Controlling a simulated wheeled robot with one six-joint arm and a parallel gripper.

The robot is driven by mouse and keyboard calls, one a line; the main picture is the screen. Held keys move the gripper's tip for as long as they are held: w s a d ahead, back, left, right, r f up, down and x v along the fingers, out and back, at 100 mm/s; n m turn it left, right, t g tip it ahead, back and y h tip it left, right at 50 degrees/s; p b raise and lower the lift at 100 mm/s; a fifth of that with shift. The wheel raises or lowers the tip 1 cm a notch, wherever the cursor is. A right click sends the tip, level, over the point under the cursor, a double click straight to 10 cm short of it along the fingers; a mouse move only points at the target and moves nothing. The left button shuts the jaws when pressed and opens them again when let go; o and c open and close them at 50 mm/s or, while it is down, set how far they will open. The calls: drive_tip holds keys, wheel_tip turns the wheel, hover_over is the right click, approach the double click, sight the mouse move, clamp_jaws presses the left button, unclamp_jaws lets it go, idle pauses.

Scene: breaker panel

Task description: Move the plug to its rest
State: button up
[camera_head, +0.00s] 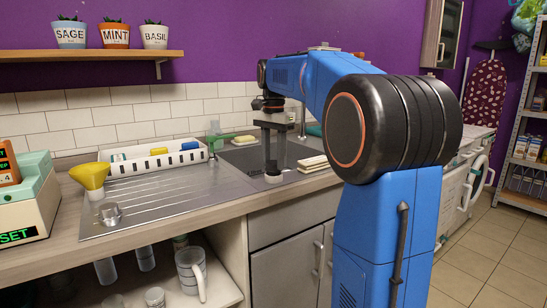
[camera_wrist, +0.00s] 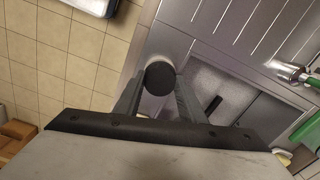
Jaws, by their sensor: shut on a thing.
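The plug (camera_wrist: 160,78), a small dark round piece, is between the two fingers of my gripper (camera_wrist: 158,92) in the wrist view. In the head view my gripper (camera_head: 272,165) points down with the plug (camera_head: 273,178) at its fingertips, over the front edge of the sink. The fingers are shut on the plug. A small round metal piece (camera_head: 110,213) stands on the draining board at the left; I cannot tell whether it is the plug's rest.
The grooved steel draining board (camera_head: 165,195) lies left of the sink (camera_head: 245,157). A green-handled brush (camera_head: 222,138) lies by the sink. Light stacked pieces (camera_head: 313,163) lie right of my gripper.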

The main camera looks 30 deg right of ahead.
sight(273, 162)
drive_tip(key=shift+f, duration=0.5)
drive_tip(key=o, duration=1.1)
drive_tip(key=shift+o, duration=0.2)
wheel_tip(273, 162, up, 17)
drive_tip(key=shift+r, duration=0.2)
